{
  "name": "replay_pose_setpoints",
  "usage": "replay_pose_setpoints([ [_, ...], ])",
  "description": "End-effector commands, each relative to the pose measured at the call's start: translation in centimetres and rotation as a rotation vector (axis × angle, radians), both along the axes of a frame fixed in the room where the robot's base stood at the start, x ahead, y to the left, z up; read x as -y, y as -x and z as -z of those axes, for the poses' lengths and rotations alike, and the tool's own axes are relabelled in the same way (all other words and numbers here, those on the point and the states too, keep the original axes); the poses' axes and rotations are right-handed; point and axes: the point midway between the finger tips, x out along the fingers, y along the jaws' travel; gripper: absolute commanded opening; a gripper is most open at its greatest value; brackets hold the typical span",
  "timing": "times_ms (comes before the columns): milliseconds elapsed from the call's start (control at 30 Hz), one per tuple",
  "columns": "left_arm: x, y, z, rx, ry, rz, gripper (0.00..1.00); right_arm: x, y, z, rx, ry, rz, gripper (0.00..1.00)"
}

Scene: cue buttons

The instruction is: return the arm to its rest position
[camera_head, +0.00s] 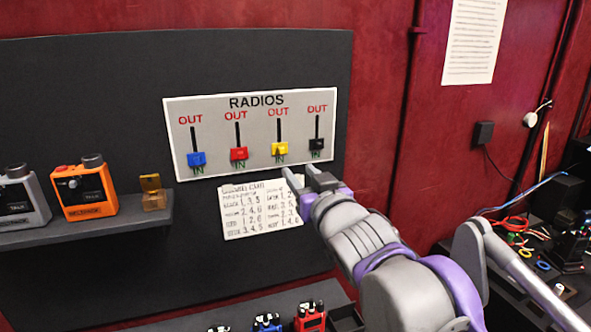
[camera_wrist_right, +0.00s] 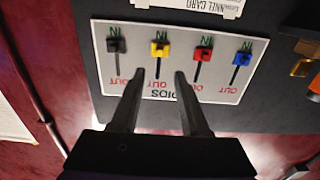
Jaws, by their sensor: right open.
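My right gripper (camera_head: 301,172) is in front of the RADIOS panel (camera_head: 215,108), below the yellow and black sliders. In the right wrist view its two fingers (camera_wrist_right: 160,72) are apart with nothing between them, and they point at the panel near the yellow slider (camera_wrist_right: 159,49). The blue (camera_head: 197,159), red (camera_head: 239,154), yellow (camera_head: 280,149) and black (camera_head: 317,144) sliders all sit at the lower IN end of their slots. My right arm reaches in from the lower right. My left gripper is not in view.
A handwritten card (camera_head: 258,209) hangs under the panel, partly behind my gripper. A shelf (camera_head: 95,229) at left holds an orange radio (camera_head: 84,190), a grey radio (camera_head: 22,198) and a small orange-brown box (camera_head: 152,192). Small radios (camera_head: 310,316) stand below. Cluttered equipment (camera_head: 565,235) lies at right.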

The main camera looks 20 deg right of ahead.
Motion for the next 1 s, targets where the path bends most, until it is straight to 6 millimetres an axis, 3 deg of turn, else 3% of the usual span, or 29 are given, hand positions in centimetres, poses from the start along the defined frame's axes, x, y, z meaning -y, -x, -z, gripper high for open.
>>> replay_pose_setpoints([
  [467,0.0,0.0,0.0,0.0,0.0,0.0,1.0,0.0,0.3,0.0,0.0,0.0,0.0,0.45],
  [567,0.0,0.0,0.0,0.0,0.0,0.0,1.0,0.2,0.5,1.1,-0.026,0.0,0.011,0.45],
  [667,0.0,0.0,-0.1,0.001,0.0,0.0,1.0,0.8,1.4,4.7,-0.11,0.003,0.042,0.45],
  [767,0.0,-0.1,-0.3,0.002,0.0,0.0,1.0,1.6,3.3,10.9,-0.256,0.005,0.084,0.45],
  [1000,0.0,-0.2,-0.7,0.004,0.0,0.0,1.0,2.0,11.9,27.3,-0.669,0.014,0.118,0.45],
])
